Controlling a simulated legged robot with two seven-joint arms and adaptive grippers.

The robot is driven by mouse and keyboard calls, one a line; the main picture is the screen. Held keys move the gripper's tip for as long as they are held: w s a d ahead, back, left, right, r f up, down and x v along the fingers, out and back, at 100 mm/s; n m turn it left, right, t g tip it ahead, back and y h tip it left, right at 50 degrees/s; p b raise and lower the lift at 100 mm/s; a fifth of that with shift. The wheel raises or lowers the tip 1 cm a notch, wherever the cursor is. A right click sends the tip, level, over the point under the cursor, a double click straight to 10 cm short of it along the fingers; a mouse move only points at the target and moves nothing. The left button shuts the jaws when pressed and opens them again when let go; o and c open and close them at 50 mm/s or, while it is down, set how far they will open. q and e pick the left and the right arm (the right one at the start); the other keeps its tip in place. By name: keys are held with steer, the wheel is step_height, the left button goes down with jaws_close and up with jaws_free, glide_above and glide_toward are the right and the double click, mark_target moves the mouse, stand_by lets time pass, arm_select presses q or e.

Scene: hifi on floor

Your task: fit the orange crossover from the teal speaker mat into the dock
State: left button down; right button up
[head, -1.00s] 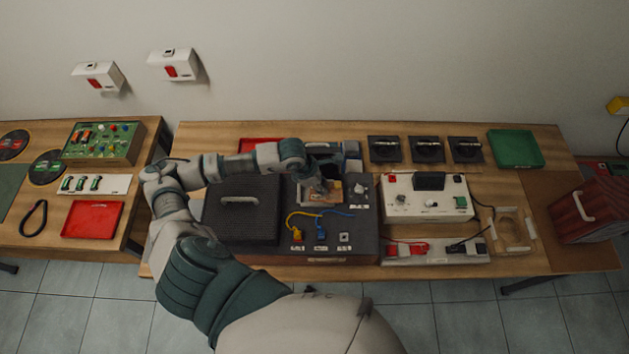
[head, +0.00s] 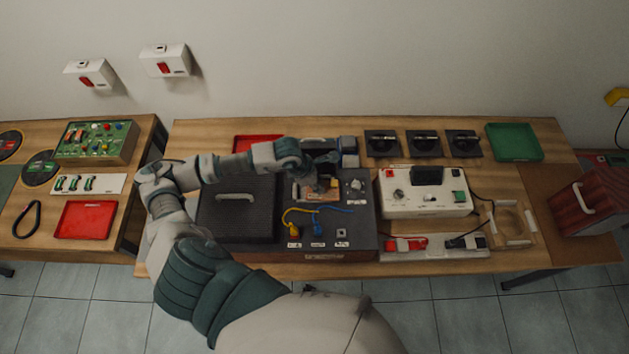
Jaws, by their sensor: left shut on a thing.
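My left gripper (head: 325,182) reaches over the dark hifi unit (head: 365,238) and points down at its back middle. It is shut on a small orange-brown piece, which looks like the orange crossover (head: 317,196). The piece is low over or in a pale-edged recess, which looks like the dock (head: 296,194). The fingers cover part of both, so I cannot tell whether the piece is seated. A dark teal mat (head: 8,190) shows at the left edge, on the left table. My right gripper is out of view.
A dark grille panel with a handle (head: 236,222) lies left of the recess. Yellow and blue cables (head: 318,210) lie in front of it. A white control box (head: 424,198) stands to the right. Red trays (head: 86,219) and a green tray (head: 514,143) are farther off.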

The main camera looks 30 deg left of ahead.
arm_select(q)
steer(key=shift+f, duration=0.2)
steer(key=c, duration=1.2)
jaws_free()
steer(key=shift+f, duration=0.1)
steer(key=shift+c, duration=0.2)
steer(key=o, duration=0.4)
steer(key=shift+a, duration=0.1)
steer(key=shift+o, duration=0.6)
steer(key=shift+a, duration=0.25)
steer(key=shift+a+f, duration=0.1)
steer(key=shift+a, duration=0.5)
steer(key=shift+r, duration=0.25)
steer(key=v, duration=0.6)
steer(key=shift+s+d+r, duration=0.2)
steer(key=shift+d+r, duration=0.1)
steer(key=shift+r, duration=0.1)
steer(key=w+d+r+p+v, duration=0.1)
steer(key=p+v, duration=0.3)
steer(key=v, duration=0.8)
steer(key=shift+w, duration=0.45)
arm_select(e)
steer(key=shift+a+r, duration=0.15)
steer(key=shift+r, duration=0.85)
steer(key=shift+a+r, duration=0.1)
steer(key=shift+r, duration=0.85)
